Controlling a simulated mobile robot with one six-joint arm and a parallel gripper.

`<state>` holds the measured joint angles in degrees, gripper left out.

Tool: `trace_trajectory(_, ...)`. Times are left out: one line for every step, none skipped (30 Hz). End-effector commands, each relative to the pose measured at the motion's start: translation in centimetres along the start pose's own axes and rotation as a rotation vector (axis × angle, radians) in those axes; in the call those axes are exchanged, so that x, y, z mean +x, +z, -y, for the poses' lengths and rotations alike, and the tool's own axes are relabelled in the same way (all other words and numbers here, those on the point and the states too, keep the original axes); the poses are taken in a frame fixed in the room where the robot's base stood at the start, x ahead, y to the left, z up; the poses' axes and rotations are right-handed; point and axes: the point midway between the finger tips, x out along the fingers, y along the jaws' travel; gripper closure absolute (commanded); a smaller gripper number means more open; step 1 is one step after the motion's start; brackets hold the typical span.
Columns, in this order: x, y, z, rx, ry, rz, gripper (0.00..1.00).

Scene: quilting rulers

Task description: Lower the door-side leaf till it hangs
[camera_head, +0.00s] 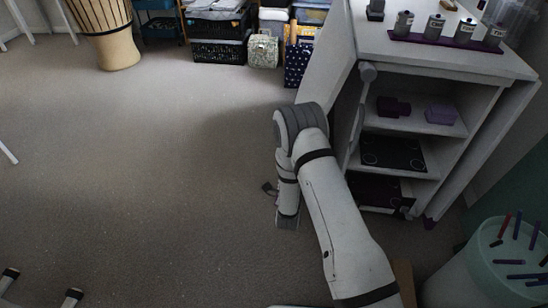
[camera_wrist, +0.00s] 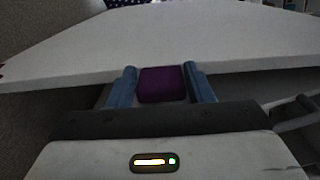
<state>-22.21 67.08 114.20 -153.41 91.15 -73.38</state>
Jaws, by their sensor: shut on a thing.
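The white leaf (camera_head: 325,55) slopes down from the left edge of the white cabinet's top (camera_head: 440,45), between level and hanging. In the wrist view the leaf (camera_wrist: 160,40) spreads broad and pale ahead of my gripper. A purple tab (camera_wrist: 162,84) sits at its near edge. My gripper (camera_wrist: 162,88) has its two blue fingers on either side of this tab and is shut on it. In the head view my arm's links hide the gripper and the leaf's lower edge. I cannot tell from these frames where the door is.
Several grey canisters stand on a purple tray (camera_head: 447,44) on the cabinet top. Purple boxes (camera_head: 440,114) sit on its open shelves. A pale bin (camera_head: 490,265) with coloured rolls stands at lower right. Crates (camera_head: 218,50) line the back. The carpet to the left is clear.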

Motion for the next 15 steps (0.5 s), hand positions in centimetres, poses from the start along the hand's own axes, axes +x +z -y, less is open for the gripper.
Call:
trace_trajectory(0.0, -1.7, -0.2, -0.028, 0.005, -0.009, 0.94)
trace_trajectory(0.0, -2.2, -0.2, -0.043, 0.004, -0.008, 0.94)
trace_trajectory(0.0, -3.1, -0.2, -0.062, 0.004, -0.008, 0.94)
trace_trajectory(0.0, -3.5, -0.2, -0.075, 0.004, -0.007, 0.94)
trace_trajectory(0.0, -4.1, -0.1, -0.086, 0.004, -0.008, 0.94)
trace_trajectory(0.0, -4.6, -0.1, -0.101, 0.004, -0.006, 0.94)
trace_trajectory(-0.1, -5.0, -0.1, -0.11, 0.004, -0.006, 0.94)
trace_trajectory(0.0, -5.3, 0.0, -0.118, 0.003, -0.007, 0.94)
trace_trajectory(-0.1, -5.7, 0.0, -0.128, 0.004, -0.006, 0.94)
trace_trajectory(-0.1, -5.9, 0.0, -0.135, 0.004, -0.005, 0.94)
trace_trajectory(-0.1, -6.1, 0.1, -0.14, 0.004, -0.005, 0.94)
trace_trajectory(0.0, -6.3, 0.1, -0.145, 0.004, -0.006, 0.94)
trace_trajectory(0.0, -6.5, 0.1, -0.148, 0.004, -0.006, 0.94)
trace_trajectory(0.0, -6.6, 0.1, -0.151, 0.004, -0.005, 0.94)
trace_trajectory(0.0, -6.7, 0.1, -0.154, 0.004, -0.005, 0.94)
